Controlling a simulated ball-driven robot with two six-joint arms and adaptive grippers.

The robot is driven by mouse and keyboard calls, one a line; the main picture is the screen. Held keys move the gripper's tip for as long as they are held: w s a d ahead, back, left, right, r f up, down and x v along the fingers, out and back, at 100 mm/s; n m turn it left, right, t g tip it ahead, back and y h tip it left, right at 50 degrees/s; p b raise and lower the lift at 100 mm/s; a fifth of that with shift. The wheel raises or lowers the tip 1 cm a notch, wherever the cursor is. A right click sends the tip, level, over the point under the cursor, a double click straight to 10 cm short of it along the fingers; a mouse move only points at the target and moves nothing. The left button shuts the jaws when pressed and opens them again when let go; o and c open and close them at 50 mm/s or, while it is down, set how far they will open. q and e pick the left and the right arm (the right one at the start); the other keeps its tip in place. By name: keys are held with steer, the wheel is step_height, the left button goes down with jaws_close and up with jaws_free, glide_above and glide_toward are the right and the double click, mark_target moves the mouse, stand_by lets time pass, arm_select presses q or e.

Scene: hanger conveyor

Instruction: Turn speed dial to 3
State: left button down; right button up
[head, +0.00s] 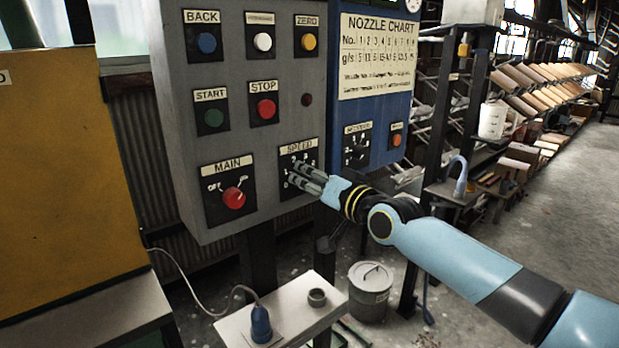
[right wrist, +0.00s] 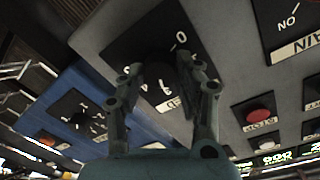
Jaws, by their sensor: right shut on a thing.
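The SPEED dial plate (head: 309,158) is black with white marks, at the lower right of the grey control panel. My right gripper (head: 293,172) reaches it from the right, with its fingers at the dial. In the right wrist view, the dial plate (right wrist: 196,42) shows white numerals, including a 0. My right gripper (right wrist: 165,75) is shut on the dark knob at its centre. The fingers and shadow hide most of the knob, so I cannot tell which number it points to. My left gripper is not in view.
The grey panel (head: 235,140) also carries the red MAIN knob (head: 233,198), a red STOP button (head: 266,109) and a green START button (head: 213,117). A blue panel (head: 392,118) adjoins it on the right. A small table (head: 235,328) stands below.

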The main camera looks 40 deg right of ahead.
steer(key=shift+f, duration=0.1)
stand_by(0.3)
steer(key=o, duration=1.1)
steer(key=shift+o, duration=0.2)
steer(key=shift+s, duration=0.1)
steer(key=s, duration=1.1)
steer(key=shift+s+d+r, duration=0.25)
steer(key=shift+s, duration=0.15)
steer(key=shift+f, duration=0.1)
